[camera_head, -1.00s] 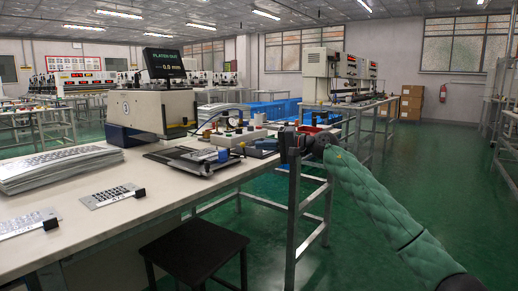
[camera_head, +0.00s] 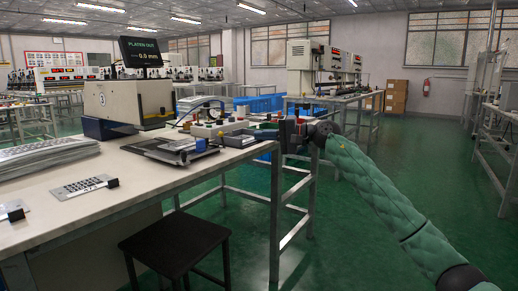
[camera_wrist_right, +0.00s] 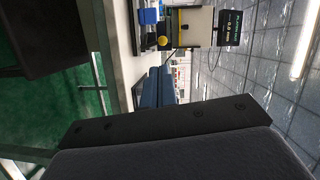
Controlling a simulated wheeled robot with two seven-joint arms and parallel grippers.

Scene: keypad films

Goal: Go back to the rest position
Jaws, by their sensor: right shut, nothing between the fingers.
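My right gripper (camera_head: 270,134) is at the right end of the workbench (camera_head: 120,200), at about the height of its top, with its green-sleeved arm reaching in from the lower right. In the right wrist view its two blue-grey fingers (camera_wrist_right: 160,80) lie together with nothing between them. My left gripper is in neither view.
A press machine with a "PLATEN OUT 0.0 mm" screen (camera_head: 141,51) stands on the bench. A sheet stack (camera_head: 45,155), a keypad film (camera_head: 82,186) and a slide fixture (camera_head: 170,148) lie near it. A black stool (camera_head: 175,245) stands in front. Green floor is open at right.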

